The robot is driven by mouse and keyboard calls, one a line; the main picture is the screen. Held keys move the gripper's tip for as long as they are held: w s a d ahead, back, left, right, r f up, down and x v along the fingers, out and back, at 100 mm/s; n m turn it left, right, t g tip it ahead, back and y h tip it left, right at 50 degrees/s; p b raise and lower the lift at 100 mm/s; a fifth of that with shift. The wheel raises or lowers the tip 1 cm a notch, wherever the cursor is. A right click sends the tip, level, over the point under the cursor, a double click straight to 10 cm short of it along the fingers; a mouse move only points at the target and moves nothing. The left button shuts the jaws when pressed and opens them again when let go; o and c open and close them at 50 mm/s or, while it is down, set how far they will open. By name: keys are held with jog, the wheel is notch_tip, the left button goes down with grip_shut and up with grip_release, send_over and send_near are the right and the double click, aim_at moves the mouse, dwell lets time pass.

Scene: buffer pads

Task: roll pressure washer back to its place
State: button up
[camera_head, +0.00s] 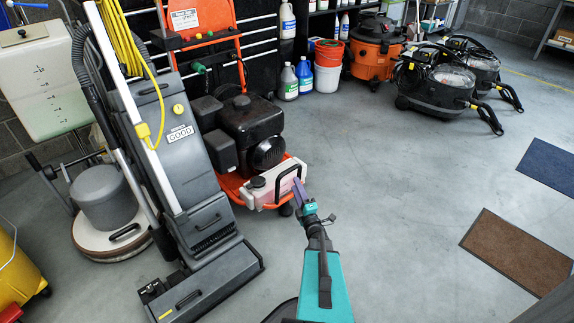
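The pressure washer (250,130) stands upright left of centre, with an orange frame, a tall orange handle, a black engine and a black wheel low at its right. A whitish-pink tank (268,187) with a black loop is at its front. My gripper (303,194), with a purple finger, is at the end of my teal arm. It appears just right of the tank and overlaps its edge in the picture. I cannot tell whether it touches the washer or whether its fingers are apart. The washer's left side is partly hidden by a grey floor machine.
The grey upright floor machine (185,150) with a yellow cord stands close left. A round floor polisher (105,205) is beyond it. Bottles and buckets (327,70), an orange vacuum (375,45) and black vacuums (440,90) line the back. Brown (515,250) and blue mats lie right. The middle floor is clear.

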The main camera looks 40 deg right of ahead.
jog(key=b+x, duration=0.3)
jog(key=x, duration=1)
jog(key=shift+w+r, duration=0.15)
jog(key=shift+w, duration=0.1)
jog(key=shift+d, duration=0.1)
grip_shut()
